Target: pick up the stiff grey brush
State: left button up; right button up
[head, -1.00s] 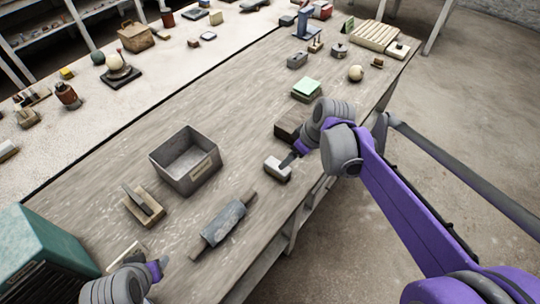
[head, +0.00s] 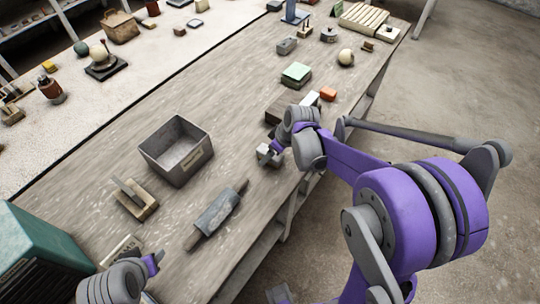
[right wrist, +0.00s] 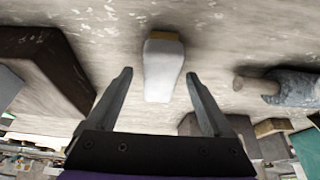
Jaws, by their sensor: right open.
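A small pale grey block-like piece with a tan end, which I take for the grey brush, lies on the table; it shows in the head view (head: 264,151) and the right wrist view (right wrist: 163,68). My right gripper (head: 268,158) is over it, partly covering it in the head view. In the right wrist view my right gripper (right wrist: 159,75) is open, with one finger on each side of the piece and gaps showing between. My left gripper (head: 155,262) is low at the left, near the table's front edge; its jaws are unclear.
A grey roller-like piece (head: 217,213) lies left of the brush. A grey bin (head: 163,160) and a wooden block with an upright grey plate (head: 145,208) stand farther left. A dark brown block (right wrist: 52,65) is close by on the other side.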

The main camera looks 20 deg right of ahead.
jog(key=shift+f, duration=0.1)
jog(key=shift+c, duration=0.2)
grip_shut()
notch_tip(320, 180, up, 10)
jog(key=shift+p, duration=0.45)
dwell(0.5)
